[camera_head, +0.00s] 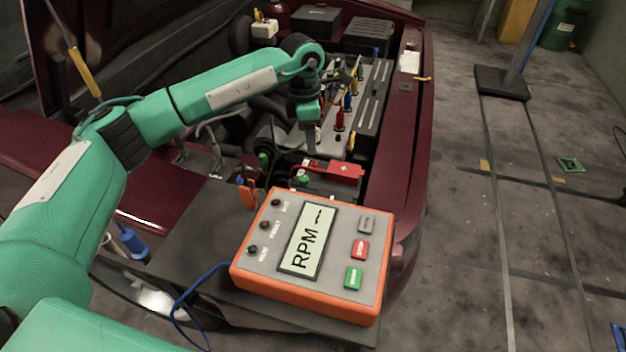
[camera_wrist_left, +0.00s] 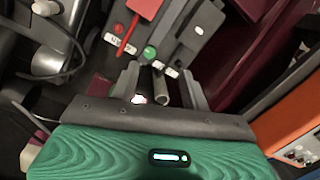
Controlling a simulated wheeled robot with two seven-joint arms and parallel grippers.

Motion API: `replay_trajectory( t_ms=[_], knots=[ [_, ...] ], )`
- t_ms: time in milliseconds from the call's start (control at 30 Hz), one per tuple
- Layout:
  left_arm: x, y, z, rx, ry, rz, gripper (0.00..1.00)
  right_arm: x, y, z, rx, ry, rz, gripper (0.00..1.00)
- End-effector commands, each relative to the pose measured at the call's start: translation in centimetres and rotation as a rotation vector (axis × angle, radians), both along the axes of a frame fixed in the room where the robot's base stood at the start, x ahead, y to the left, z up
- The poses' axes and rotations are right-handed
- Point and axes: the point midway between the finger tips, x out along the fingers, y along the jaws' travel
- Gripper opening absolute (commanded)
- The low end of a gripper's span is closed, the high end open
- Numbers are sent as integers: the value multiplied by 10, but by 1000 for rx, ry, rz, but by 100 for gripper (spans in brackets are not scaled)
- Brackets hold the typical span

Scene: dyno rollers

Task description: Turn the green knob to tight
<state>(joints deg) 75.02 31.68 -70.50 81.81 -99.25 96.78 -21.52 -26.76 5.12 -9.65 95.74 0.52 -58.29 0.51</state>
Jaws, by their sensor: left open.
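The green knob (camera_head: 303,179) is small and round and sits on the dark battery in the engine bay, beside the red terminal cover (camera_head: 340,171). In the left wrist view the green knob (camera_wrist_left: 149,53) lies just beyond the fingertips, between two small white labels (camera_wrist_left: 117,41). The lettering is too small to read. My left gripper (camera_head: 311,138) points down over the battery, above and behind the knob in the head view. In the left wrist view the gripper (camera_wrist_left: 160,76) is open, with its fingers apart and the knob not between them. My right gripper is out of view.
An orange RPM box (camera_head: 312,255) with a blue cable stands on the dark ledge in front. Several coloured-handled tools (camera_head: 346,102) stand behind the gripper. A second green cap (camera_head: 263,159) is left of the battery. The dark red fender (camera_head: 410,100) edges the right.

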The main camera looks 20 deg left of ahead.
Motion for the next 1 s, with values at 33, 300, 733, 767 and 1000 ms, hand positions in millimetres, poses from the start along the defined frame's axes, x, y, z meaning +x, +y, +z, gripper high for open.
replay_trajectory(
  t_ms=[33,300,733,767,1000],
  knots=[
    [3,11,-2,39,-2,8,46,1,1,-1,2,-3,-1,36],
    [4,22,-16,82,4,15,46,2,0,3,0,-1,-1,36],
    [0,20,-104,79,5,14,46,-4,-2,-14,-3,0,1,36],
    [0,20,-109,79,6,13,46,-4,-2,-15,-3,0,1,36],
    [-1,20,-133,78,2,14,46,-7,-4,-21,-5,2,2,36]
  ],
)
